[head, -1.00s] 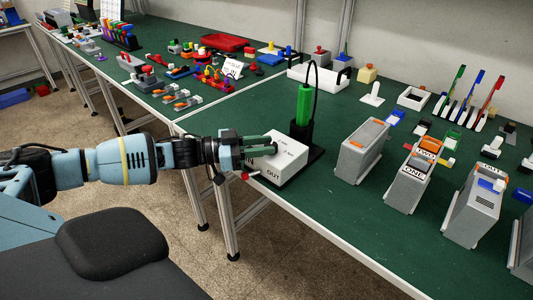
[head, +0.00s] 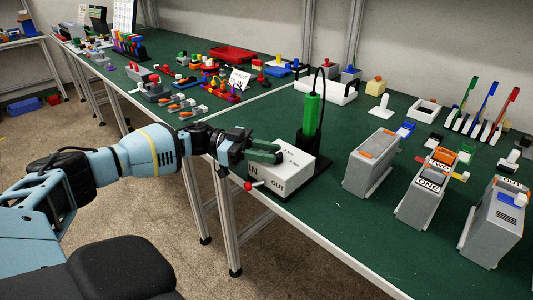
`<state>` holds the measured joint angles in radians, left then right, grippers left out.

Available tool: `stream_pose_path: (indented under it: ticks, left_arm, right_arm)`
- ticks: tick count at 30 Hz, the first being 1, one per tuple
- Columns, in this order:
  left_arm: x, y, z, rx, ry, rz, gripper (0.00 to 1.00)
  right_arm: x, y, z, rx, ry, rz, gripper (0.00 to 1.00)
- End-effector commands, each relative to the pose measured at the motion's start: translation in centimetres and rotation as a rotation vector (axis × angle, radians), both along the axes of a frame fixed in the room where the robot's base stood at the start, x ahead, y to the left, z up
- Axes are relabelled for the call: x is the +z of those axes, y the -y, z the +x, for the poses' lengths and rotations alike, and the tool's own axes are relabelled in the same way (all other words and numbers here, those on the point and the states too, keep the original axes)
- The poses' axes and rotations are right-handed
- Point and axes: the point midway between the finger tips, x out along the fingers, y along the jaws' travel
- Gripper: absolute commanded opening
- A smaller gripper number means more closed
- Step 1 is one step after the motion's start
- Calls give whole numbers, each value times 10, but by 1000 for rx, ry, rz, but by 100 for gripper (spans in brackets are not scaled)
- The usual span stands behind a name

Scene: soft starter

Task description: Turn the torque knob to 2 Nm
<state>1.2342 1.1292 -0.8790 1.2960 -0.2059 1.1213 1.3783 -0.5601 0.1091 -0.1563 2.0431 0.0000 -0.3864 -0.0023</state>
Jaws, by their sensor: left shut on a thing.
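The white box (head: 297,176) marked IN and OUT stands at the front edge of the green bench. Small print shows on its top but is too small to read. A red ball-ended lever (head: 248,186) sticks out at its lower left. A green electric screwdriver (head: 312,115) with a black cable stands upright in a black holder behind the box. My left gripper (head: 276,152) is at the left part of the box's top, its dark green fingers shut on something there. The torque knob is hidden by the fingers, and its setting cannot be read. My right gripper is not in view.
Grey device units (head: 371,163) stand to the right, one marked ONE and TWO (head: 425,190). A white tray (head: 335,90) and a red tray (head: 232,54) lie farther back. Bare green bench (head: 350,220) shows right of the box, along the front edge (head: 340,258).

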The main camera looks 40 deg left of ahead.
Motion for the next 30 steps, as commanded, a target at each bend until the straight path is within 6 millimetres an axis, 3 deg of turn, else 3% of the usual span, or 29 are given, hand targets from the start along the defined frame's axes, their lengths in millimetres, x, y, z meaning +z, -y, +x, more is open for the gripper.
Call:
stream_pose_path:
  ticks: [11,12,17,26,30]
  left_arm:
    - [2,0,1,-4,3,-3,7]
    - [2,0,1,-3,4,-3,31]
    - [2,0,1,-3,3,-3,52]
    - [1,-1,0,-3,2,-1,52]
    - [-1,-13,-4,-2,0,0,52]
  right_arm:
    - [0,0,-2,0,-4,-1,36]
    - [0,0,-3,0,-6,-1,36]
    - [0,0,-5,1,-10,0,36]
    - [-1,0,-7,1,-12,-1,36]
    - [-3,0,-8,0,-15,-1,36]
